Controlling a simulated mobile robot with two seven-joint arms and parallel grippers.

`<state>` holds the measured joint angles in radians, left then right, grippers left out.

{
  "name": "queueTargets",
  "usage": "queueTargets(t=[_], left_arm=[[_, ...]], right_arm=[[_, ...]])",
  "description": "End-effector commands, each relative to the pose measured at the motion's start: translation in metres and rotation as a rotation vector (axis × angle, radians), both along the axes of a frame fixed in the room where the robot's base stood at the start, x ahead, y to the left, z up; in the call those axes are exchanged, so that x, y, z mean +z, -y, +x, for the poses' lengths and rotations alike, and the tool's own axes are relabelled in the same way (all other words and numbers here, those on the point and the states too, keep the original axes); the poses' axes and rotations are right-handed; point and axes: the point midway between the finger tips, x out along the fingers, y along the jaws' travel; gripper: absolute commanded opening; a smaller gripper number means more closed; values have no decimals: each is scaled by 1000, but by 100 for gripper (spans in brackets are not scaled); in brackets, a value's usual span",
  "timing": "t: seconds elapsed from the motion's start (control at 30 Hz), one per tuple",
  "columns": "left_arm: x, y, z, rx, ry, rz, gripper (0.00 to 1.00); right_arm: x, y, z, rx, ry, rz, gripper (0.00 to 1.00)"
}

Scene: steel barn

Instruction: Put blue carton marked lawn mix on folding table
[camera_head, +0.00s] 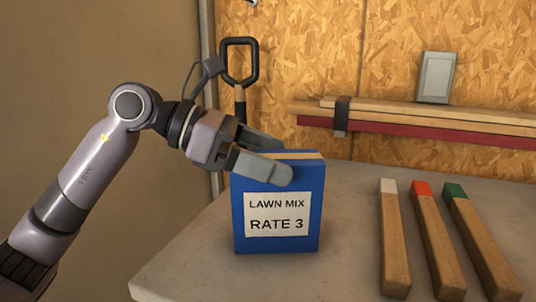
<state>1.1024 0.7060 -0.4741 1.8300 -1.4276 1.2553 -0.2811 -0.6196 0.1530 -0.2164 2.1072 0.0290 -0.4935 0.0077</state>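The blue carton (276,241) with the white label "LAWN MIX RATE 3" stands upright on a grey tabletop (180,270), near its left edge. My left gripper (284,161) reaches in from the left at the carton's top. One finger lies across the upper front face and the other shows behind the top edge, so the carton's top is between them. I cannot tell whether the fingers press on it. My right gripper is not in view. I cannot tell whether this tabletop is the folding table.
Three wooden stakes with white (394,240), red (438,240) and green (482,240) ends lie to the carton's right. Behind are a black-handled tool (239,62), planks (430,115) and a grey box (436,77) against the chipboard wall. Bare tabletop lies between carton and stakes.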

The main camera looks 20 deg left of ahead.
Motion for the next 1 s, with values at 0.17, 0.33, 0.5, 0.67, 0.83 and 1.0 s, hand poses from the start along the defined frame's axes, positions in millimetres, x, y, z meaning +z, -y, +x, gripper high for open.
queueTargets(t=[0.17,0.33,0.5,0.67,0.83,1.0], left_arm=[[1,0,0,0,0,0,95],[7,-10,-2,4,0,2,95],[20,-40,-13,6,0,2,95],[34,-70,-25,6,-1,1,95],[44,-93,-34,4,-1,1,95],[48,-103,-38,1,-1,0,95]], right_arm=[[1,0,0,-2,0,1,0],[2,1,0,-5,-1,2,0],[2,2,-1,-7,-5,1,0],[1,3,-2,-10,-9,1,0],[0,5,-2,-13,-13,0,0],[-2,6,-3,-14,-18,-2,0]])
